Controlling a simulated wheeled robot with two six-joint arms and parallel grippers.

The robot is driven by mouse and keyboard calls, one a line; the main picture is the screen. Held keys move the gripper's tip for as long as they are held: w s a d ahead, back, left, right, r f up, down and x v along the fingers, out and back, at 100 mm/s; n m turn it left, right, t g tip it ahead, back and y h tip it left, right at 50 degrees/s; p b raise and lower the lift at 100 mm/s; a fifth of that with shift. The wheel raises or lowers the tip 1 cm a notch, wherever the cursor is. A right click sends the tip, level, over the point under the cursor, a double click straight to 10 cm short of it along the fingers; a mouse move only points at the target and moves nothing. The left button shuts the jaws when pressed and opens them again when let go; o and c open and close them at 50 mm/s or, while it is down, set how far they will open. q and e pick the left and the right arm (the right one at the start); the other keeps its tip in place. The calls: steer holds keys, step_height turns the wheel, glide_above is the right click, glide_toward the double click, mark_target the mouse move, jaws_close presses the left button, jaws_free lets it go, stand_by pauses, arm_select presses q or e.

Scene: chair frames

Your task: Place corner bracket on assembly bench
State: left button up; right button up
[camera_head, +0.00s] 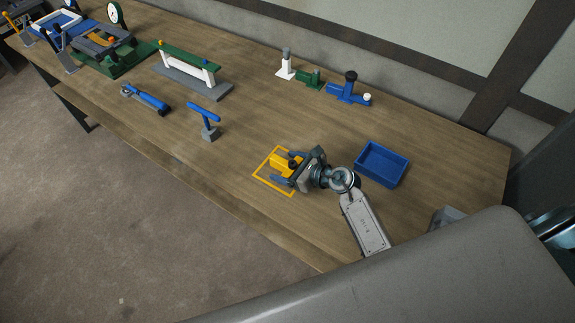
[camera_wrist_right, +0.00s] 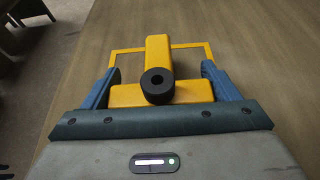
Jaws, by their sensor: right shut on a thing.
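The yellow corner bracket (camera_head: 281,165) is at the yellow square outline on the wooden assembly bench (camera_head: 240,120). It also shows in the right wrist view (camera_wrist_right: 157,58), T-shaped with a black round knob. My right gripper (camera_head: 287,167) is shut on the bracket, its blue fingers on either side of it. The yellow outline (camera_head: 256,177) shows around the bracket, and its far edge shows behind it in the wrist view (camera_wrist_right: 191,45). I cannot tell whether the bracket touches the bench. My left gripper is not in view.
A blue open bin (camera_head: 382,163) stands right of my right gripper. A blue T-shaped tool (camera_head: 206,120), a blue hand tool (camera_head: 147,100), a green-topped stand (camera_head: 190,65) and small blue and green fixtures (camera_head: 347,92) stand further back. The bench between them is clear.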

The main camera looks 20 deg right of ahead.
steer(key=shift+f, duration=0.15)
steer(key=o, duration=1.1)
steer(key=shift+c, duration=0.2)
steer(key=shift+r, duration=0.25)
steer(key=shift+s+d, duration=0.25)
steer(key=shift+s, duration=0.05)
steer(key=b+v, duration=0.2)
steer(key=v, duration=0.7)
steer(key=shift+s+d+r, duration=0.15)
steer(key=shift+s+d, duration=0.05)
steer(key=shift+s, duration=0.05)
steer(key=shift+v, duration=0.8)
steer(key=shift+a+r, duration=0.1)
